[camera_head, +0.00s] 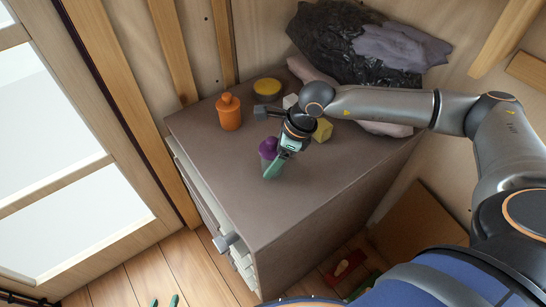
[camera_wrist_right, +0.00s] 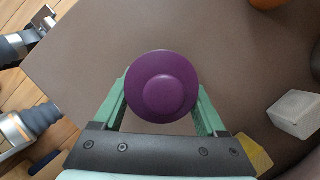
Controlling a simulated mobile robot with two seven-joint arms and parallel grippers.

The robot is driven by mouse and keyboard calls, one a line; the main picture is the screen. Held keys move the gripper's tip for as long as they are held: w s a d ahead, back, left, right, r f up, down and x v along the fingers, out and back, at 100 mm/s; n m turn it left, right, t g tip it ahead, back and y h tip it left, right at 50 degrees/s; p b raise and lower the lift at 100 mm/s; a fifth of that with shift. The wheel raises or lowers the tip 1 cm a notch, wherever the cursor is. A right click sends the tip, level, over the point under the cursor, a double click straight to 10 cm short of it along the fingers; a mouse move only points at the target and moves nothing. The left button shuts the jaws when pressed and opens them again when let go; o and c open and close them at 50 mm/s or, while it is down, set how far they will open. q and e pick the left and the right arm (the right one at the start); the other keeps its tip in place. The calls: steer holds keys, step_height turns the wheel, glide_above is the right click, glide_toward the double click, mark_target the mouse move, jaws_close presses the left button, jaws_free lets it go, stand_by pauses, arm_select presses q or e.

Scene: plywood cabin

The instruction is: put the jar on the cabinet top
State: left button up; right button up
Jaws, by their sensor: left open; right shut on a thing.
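A purple jar (camera_head: 268,148) with a round lid is at the cabinet top (camera_head: 210,165), near its middle. It also shows from above in the right wrist view (camera_wrist_right: 162,87). My right gripper (camera_head: 277,162) is shut on this jar, with green fingers on either side of it. The jar looks upright; its base is hidden, so I cannot tell whether it touches the top. My left gripper (camera_head: 164,301) shows only as two green fingertips, apart and empty, at the bottom edge of the head view, low over the floor.
An orange jar (camera_head: 229,112), a yellow-lidded round tin (camera_head: 267,87), a white block (camera_head: 290,101) and a yellow block (camera_head: 323,129) stand on the cabinet top. Dark and grey bags (camera_head: 350,45) lie at its back. A grey handle (camera_head: 226,242) sticks out in front. The top's front is clear.

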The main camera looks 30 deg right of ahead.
steer(key=shift+f, duration=0.15)
steer(key=o, duration=1.4)
steer(key=shift+r, duration=0.4)
steer(key=v, duration=1.1)
steer(key=shift+d+r+p, duration=0.2)
steer(key=shift+r+p, duration=0.05)
steer(key=shift+p, duration=0.1)
steer(key=shift+s, duration=0.1)
